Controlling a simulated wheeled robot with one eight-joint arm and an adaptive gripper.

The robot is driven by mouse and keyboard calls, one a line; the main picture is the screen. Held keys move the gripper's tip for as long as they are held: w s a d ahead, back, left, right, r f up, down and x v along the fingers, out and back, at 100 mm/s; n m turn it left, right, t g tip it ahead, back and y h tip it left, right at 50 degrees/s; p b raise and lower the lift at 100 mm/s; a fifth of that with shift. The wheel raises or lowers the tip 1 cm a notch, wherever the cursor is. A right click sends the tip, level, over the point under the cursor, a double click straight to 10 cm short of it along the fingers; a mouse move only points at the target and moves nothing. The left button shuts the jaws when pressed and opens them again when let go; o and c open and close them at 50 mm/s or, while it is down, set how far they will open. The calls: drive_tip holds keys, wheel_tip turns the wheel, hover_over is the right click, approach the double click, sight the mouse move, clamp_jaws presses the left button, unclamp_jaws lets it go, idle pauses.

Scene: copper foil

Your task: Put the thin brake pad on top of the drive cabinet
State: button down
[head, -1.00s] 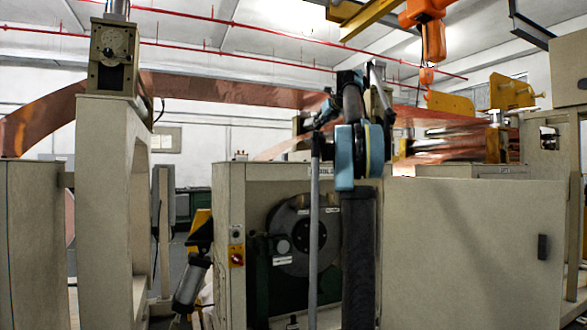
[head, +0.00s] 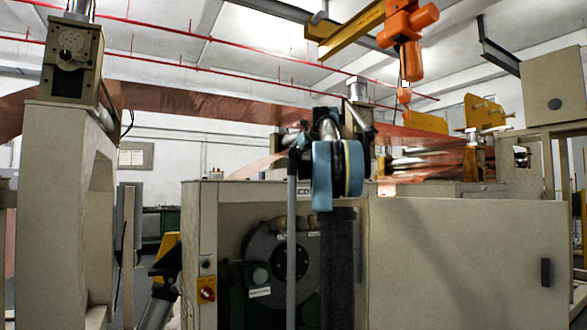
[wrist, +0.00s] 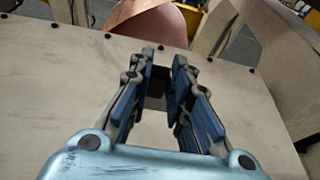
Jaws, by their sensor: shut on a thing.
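My gripper (wrist: 164,70) is shut on a small dark block, the thin brake pad (wrist: 156,92), in the wrist view. The fingers partly cover the pad. Below them in the wrist view is a broad beige panel with dark bolts, which looks like the top of the drive cabinet (wrist: 60,85). I cannot tell the height of the pad above it. In the head view the beige drive cabinet (head: 228,215) stands in front of me, with an open dark bay. My blue-jointed arm rises before it and hides the gripper and pad.
A copper roll (wrist: 150,22) lies beyond the panel's far edge in the wrist view. Copper foil (head: 200,103) runs overhead across the head view. An orange hoist (head: 408,40) hangs above right. A beige column (head: 65,190) stands at left.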

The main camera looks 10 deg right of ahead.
sight(293, 164)
drive_tip(key=shift+f, duration=2.35)
drive_tip(key=shift+s, duration=0.1)
drive_tip(key=c, duration=1.5)
unclamp_jaws()
drive_tip(key=v, duration=1.2)
